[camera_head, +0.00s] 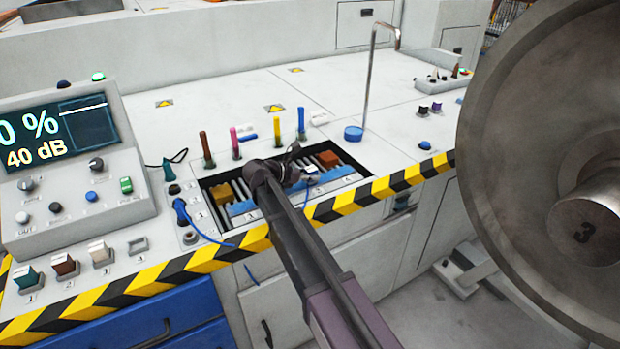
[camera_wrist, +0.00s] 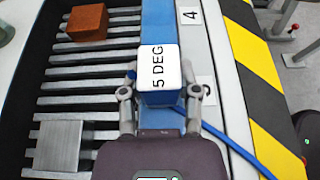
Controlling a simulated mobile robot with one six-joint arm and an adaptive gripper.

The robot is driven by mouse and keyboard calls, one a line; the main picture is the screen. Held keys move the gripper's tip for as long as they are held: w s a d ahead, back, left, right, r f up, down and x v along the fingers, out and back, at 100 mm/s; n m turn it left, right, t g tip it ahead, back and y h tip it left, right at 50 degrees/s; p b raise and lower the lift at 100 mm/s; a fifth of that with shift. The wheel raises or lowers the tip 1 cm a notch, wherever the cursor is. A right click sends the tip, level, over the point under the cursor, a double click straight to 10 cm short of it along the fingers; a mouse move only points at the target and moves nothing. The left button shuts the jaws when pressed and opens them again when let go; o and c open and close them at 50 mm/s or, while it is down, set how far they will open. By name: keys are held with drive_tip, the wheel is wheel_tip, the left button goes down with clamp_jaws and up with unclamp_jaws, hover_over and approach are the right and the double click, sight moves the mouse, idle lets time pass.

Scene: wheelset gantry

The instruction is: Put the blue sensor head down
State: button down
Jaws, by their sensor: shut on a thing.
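The blue sensor head (camera_wrist: 158,72) has a white top marked "5 DEG". My gripper (camera_wrist: 160,92) is shut on it, with one finger on each side. In the head view the sensor head (camera_head: 310,171) shows small beside my gripper (camera_head: 290,172), over the recessed slatted tray. A blue cable (camera_wrist: 238,150) runs off to the lower right in the wrist view. Below the head is a blue strip (camera_wrist: 160,15) along the slats, beside a pale ledge with number labels; "4" is readable. I cannot tell whether the head touches the strip.
An orange-brown block (camera_wrist: 88,22) and a grey block (camera_wrist: 57,145) lie on the slats (camera_wrist: 95,72). A yellow block (camera_head: 222,196) is at the tray's left end. Several coloured pegs (camera_head: 277,131) stand behind. A bent metal rod (camera_head: 367,80) rises at the back right. A large wheel (camera_head: 530,110) is at right.

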drive_tip(key=shift+f, duration=0.2)
drive_tip(key=shift+c, duration=1.7)
unclamp_jaws()
drive_tip(key=shift+r, duration=0.1)
drive_tip(key=shift+r, duration=0.15)
drive_tip(key=shift+s+a+r, duration=0.1)
drive_tip(key=shift+a, duration=0.05)
drive_tip(key=p+v, duration=0.4)
drive_tip(key=v, duration=0.5)
drive_tip(key=shift+s+a+r, duration=0.15)
drive_tip(key=shift+a+r, duration=0.05)
drive_tip(key=shift+a, duration=0.1)
drive_tip(key=shift+p+v, duration=0.35)
drive_tip(key=shift+v, duration=0.6)
drive_tip(key=shift+s+f, duration=0.1)
